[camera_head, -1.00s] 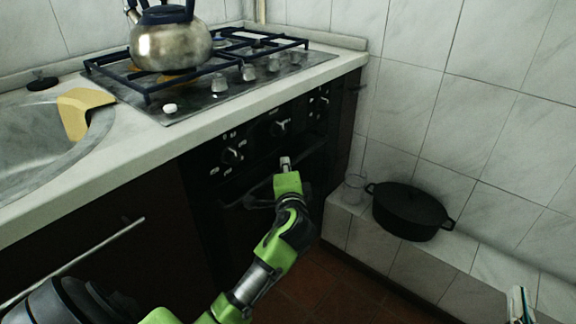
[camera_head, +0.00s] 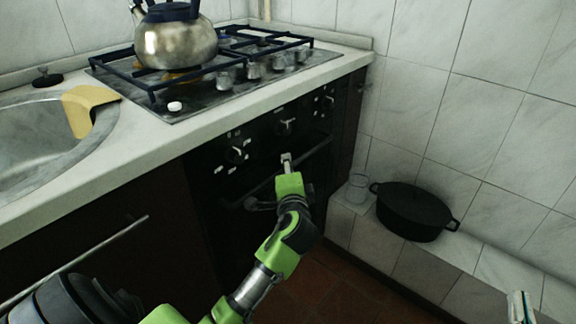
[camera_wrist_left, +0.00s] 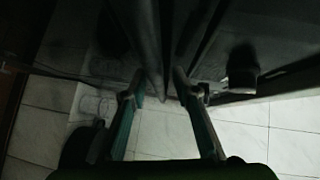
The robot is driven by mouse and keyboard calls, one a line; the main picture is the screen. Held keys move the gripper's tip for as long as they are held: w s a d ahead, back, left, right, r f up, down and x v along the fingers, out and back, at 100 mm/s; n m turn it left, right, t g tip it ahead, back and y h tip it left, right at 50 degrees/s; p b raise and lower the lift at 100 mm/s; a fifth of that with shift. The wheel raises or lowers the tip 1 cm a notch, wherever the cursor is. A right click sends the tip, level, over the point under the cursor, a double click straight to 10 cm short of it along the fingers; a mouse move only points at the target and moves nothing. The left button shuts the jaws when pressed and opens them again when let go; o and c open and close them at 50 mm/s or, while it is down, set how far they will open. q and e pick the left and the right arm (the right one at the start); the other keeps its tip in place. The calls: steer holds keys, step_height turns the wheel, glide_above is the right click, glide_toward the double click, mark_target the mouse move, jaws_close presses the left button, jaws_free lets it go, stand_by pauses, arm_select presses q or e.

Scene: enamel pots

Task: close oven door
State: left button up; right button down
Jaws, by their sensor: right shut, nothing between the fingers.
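The black oven (camera_head: 270,150) is built in under the counter, with knobs along its top. A dark handle bar (camera_head: 318,148) runs across the top of its door (camera_head: 232,232). The front is so dark that I cannot tell how far the door stands open. My left gripper (camera_head: 286,160) is at the oven front by the bar, partly hidden by its own green wrist. In the left wrist view my left gripper (camera_wrist_left: 160,92) has its fingers apart, with a dark bar (camera_wrist_left: 148,40) running between them. My right gripper (camera_head: 518,305) is shut and empty at the lower right, away from the oven.
A metal kettle (camera_head: 176,42) stands on the gas hob (camera_head: 215,92) above the oven. A black pot (camera_head: 414,212) and a glass jar (camera_head: 357,188) stand on the tiled ledge at right. A sink (camera_head: 30,150) is at left. The tiled floor below is clear.

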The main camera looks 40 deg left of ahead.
arm_select(q)
steer(key=v, duration=1)
steer(key=shift+d, duration=0.2)
steer(key=shift+s+r, duration=0.1)
steer(key=shift+r, duration=0.05)
